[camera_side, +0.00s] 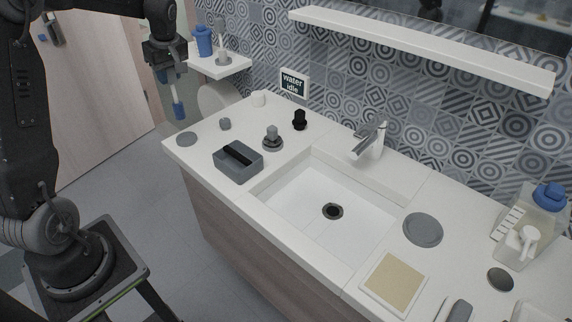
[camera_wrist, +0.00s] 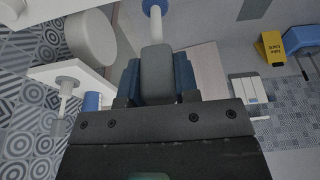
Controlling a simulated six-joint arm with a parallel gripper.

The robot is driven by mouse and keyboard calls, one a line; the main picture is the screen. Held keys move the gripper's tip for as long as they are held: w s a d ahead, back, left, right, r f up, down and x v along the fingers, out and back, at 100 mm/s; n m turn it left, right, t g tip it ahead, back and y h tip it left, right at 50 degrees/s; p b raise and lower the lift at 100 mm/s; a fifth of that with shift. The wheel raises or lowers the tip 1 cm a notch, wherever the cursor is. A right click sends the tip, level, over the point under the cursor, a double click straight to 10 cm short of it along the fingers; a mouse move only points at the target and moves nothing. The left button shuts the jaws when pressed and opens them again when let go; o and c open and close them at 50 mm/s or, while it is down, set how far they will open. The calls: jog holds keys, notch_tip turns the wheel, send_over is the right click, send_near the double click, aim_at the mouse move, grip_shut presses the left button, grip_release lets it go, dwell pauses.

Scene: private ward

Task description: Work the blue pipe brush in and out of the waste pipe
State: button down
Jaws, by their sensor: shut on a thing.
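My gripper (camera_side: 167,62) is shut on the grey handle of the blue pipe brush (camera_side: 178,109). The brush hangs down in the air left of the counter, its pale stem and blue head below the jaws. In the wrist view, my gripper (camera_wrist: 157,78) has its fingers either side of the handle, and the blue brush (camera_wrist: 155,4) points to the top edge. The waste pipe opening (camera_side: 333,211) is a dark ringed hole in the white basin (camera_side: 300,196), well to the right of the brush. The pipe below it is hidden.
A shelf (camera_side: 226,67) close to my gripper holds a blue cup (camera_side: 203,42) and a grey-white stand (camera_side: 223,57). The counter carries a grey box (camera_side: 237,162), a tap (camera_side: 371,141), a grey disc (camera_side: 422,229) and a tan-topped tray (camera_side: 394,282). The basin is empty.

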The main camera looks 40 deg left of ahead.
jog(key=v, duration=0.2)
jog(key=a+v, duration=0.1)
jog(key=v, duration=0.2)
jog(key=shift+w+r, duration=0.2)
jog(key=w+d+m+t, duration=0.15)
jog(key=w+d, duration=0.35)
jog(key=d, duration=0.5)
jog(key=w+d+m, duration=0.3)
jog(key=w+d, duration=0.2)
jog(key=d, duration=0.5)
jog(key=w+d+m, duration=0.2)
jog(key=w+d, duration=0.3)
jog(key=d, duration=0.6)
jog(key=d+m, duration=0.2)
jog(key=d, duration=1.1)
notch_tip(320, 180, down, 21)
jog(key=h, duration=0.1)
jog(key=shift+s+d+t, duration=0.25)
jog(key=shift+d+t, duration=0.1)
jog(key=shift+f+m, duration=0.1)
jog(key=shift+m, duration=0.15)
